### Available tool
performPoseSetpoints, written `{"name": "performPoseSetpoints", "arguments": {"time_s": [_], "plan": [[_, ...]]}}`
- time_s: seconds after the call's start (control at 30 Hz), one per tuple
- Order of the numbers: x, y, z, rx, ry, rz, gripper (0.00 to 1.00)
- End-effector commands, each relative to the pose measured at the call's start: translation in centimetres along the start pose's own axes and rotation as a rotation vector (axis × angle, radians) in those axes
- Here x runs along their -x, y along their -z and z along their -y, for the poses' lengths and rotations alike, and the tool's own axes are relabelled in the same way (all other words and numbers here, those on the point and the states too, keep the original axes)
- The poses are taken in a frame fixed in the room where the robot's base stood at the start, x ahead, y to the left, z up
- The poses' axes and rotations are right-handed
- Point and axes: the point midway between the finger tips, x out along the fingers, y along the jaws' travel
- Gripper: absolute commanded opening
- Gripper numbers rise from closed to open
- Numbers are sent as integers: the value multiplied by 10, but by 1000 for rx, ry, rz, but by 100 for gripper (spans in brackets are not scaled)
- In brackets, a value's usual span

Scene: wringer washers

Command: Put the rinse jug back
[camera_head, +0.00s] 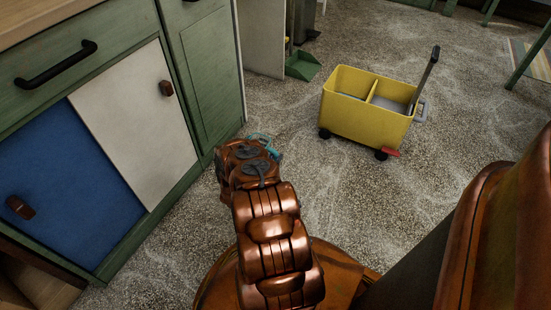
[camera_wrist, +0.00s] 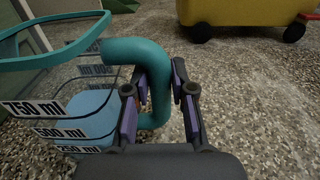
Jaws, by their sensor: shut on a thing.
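The rinse jug (camera_wrist: 88,105) is a clear measuring jug with a teal rim and handle and black millilitre marks. It fills the left of the wrist view, over the speckled floor. My gripper (camera_wrist: 157,90) is shut on the jug's teal handle (camera_wrist: 150,55), with a finger on either side. The jug looks roughly upright and holds something light blue low down. In the head view only a bit of the teal rim (camera_head: 262,137) shows past my gripper (camera_head: 268,152); my arm hides the rest.
A yellow two-part mop bucket (camera_head: 360,119) on wheels stands ahead to the right. Green cabinets with a blue door (camera_head: 65,190) and a white door (camera_head: 135,125) line the left. A green dustpan (camera_head: 303,66) stands at the back. Speckled floor (camera_head: 290,115) lies open between.

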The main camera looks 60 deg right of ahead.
Motion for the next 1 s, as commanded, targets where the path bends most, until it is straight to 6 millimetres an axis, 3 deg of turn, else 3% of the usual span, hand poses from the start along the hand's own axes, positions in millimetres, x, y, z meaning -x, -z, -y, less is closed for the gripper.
{"name": "performPoseSetpoints", "arguments": {"time_s": [0.1, 0.13, 0.33, 0.77, 1.0], "plan": [[0, 3, 0, -1, 0, 2, 0], [0, 2, 0, -1, 0, 2, 27], [0, 2, 0, 0, 0, 1, 48], [0, -3, 0, 0, 0, 0, 49], [41, 0, -2, 4, -5, -2, 49]]}}
